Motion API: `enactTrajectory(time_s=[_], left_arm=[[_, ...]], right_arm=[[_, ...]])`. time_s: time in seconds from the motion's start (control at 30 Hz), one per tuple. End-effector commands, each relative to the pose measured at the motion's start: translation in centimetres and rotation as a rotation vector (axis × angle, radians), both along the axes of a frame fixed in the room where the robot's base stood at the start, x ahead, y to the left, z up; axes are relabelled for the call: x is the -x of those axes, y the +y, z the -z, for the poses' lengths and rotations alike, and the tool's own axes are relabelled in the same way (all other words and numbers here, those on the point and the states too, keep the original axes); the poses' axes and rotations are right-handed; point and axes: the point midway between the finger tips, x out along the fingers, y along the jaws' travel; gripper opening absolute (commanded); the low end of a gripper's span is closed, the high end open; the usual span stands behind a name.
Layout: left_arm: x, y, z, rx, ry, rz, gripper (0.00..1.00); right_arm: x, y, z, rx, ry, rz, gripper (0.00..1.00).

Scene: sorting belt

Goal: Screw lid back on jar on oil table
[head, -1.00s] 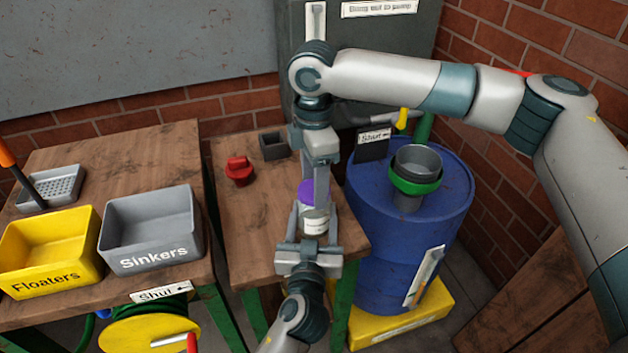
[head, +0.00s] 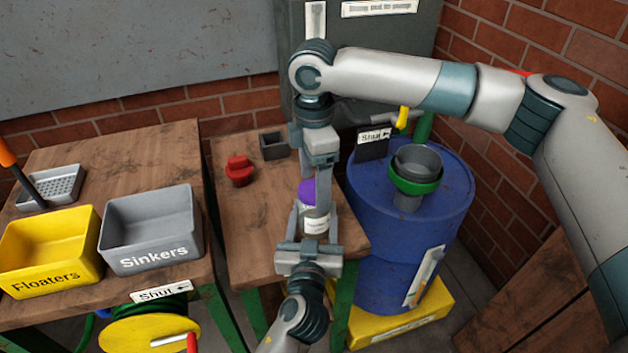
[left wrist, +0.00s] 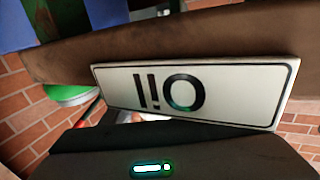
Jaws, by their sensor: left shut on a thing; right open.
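The jar (head: 316,224), with a white label, stands on the oil table (head: 255,225) near its right edge. A purple lid (head: 306,193) shows at the jar's top; I cannot tell whether it is seated or threaded. My left gripper (head: 312,222) reaches in from the front, low down, and is shut on the jar. My right gripper (head: 313,188) points down from above and is open, its fingers at the lid. One finger partly covers the lid. The left wrist view shows an upside-down "Oil" sign (left wrist: 190,90) and not the jar.
A red knobbed object (head: 239,171) and a small dark square holder (head: 274,146) sit further back on the table. A blue drum (head: 370,245) with a green-ringed funnel (head: 415,180) stands close on the right. Yellow (head: 50,275) and grey (head: 152,255) bins are on the left table.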

Motion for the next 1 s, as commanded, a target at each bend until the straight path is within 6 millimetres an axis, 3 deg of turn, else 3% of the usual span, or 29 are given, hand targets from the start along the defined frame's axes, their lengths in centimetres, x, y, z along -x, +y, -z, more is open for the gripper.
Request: enactTrajectory(time_s=[0.27, 0.7, 1.0], left_arm=[[0.0, 0.0, 0.0, 0.0, -0.001, 0.0, 0.0], [0.0, 0.0, 0.0, 0.0, -0.001, 0.0, 0.0], [0.0, 0.0, 0.0, 0.0, -0.001, 0.0, 0.0]], right_arm=[[0.0, 0.1, -2.7, -0.002, -0.002, 0.0, 0.72], [-0.1, 0.0, -9.9, -0.002, -0.002, 0.001, 0.72], [0.0, 0.0, -11.8, 0.0, -0.001, 0.0, 0.72]])
